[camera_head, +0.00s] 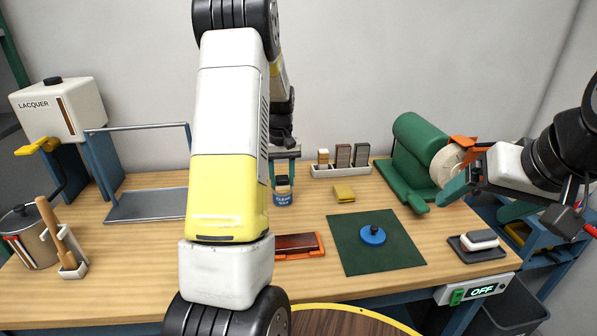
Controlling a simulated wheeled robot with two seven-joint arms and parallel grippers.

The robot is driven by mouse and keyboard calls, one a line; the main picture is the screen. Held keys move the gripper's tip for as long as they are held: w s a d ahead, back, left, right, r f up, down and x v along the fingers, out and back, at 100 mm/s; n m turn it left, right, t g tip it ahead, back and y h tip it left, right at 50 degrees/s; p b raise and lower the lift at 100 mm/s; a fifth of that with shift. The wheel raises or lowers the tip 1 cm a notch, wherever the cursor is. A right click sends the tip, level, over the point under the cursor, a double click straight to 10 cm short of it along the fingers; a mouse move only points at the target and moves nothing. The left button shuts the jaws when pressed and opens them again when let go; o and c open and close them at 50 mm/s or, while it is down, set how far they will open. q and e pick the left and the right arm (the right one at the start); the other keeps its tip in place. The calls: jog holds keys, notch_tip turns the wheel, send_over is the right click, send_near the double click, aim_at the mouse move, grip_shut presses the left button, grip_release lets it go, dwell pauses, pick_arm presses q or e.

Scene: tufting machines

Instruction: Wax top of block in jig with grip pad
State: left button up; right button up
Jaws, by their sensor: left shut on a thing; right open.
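The jig (312,253) is an orange frame on the table, holding a dark reddish-brown block (296,243); my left arm hides its left end. A small blue-labelled wax tin (283,197) stands behind it. My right gripper (464,172) is open beside the green machine.
A yellow block (344,193) and a rack of small blocks (325,172) stand behind the pad. The green machine with a pale wheel (412,158) is at back right. A lacquer tank (60,108), rack (145,208) and pot (38,248) are left.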

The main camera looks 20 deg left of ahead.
aim_at(282, 178)
pick_arm(q)
jog(key=shift+r, duration=3.5)
jog(key=shift+s, duration=0.1)
